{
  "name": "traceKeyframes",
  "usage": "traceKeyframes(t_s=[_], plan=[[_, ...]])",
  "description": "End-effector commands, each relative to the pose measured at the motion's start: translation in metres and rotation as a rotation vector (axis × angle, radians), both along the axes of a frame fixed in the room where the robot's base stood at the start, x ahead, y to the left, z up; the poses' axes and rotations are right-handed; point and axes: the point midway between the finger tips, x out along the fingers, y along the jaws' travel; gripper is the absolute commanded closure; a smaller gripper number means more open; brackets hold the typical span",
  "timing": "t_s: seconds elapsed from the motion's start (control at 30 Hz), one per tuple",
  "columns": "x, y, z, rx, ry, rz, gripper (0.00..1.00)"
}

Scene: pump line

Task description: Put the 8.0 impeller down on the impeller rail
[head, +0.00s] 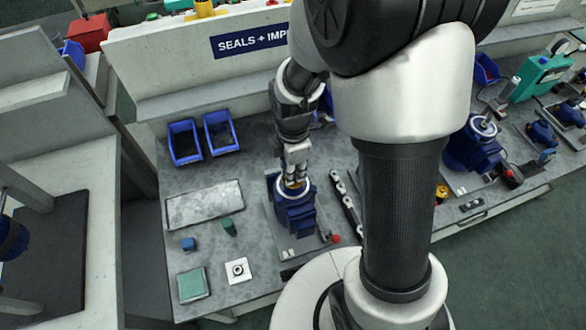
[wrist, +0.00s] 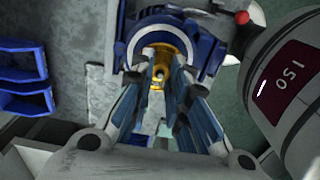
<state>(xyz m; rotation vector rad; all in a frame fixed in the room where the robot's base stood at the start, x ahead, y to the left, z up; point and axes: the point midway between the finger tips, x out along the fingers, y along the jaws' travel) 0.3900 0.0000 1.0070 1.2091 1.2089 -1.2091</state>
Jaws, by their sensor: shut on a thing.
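My gripper (head: 295,176) points down at the blue pump housing (head: 297,216) in the head view. It is shut on a small brass-coloured part, the impeller (wrist: 158,73), which shows between the fingers in the wrist view. The impeller is at the middle of the housing's pale ring (wrist: 128,42); whether it is seated or lifted clear I cannot tell. No size marking on it is readable. A dark strip with several light grey pieces, which looks like the impeller rail (head: 346,204), lies just right of the housing, partly hidden by my arm.
Two blue bins (head: 184,142) stand at the back left. A pale plate (head: 205,205), a green block (head: 229,227), a small blue block (head: 189,244) and a white square (head: 238,270) lie left of the housing. A red knob (head: 336,238) is at its front right.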

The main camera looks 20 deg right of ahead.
Motion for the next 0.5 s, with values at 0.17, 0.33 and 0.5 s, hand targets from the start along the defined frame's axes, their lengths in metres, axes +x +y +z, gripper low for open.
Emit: traceKeyframes(t_s=[0.17, 0.33, 0.5], plan=[[0.000, 0.000, 0.002, 0.000, 0.000, 0.000, 1.00], [0.000, 0.000, 0.010, 0.000, -0.001, 0.000, 1.00], [0.000, 0.000, 0.019, 0.000, -0.001, 0.000, 1.00]])
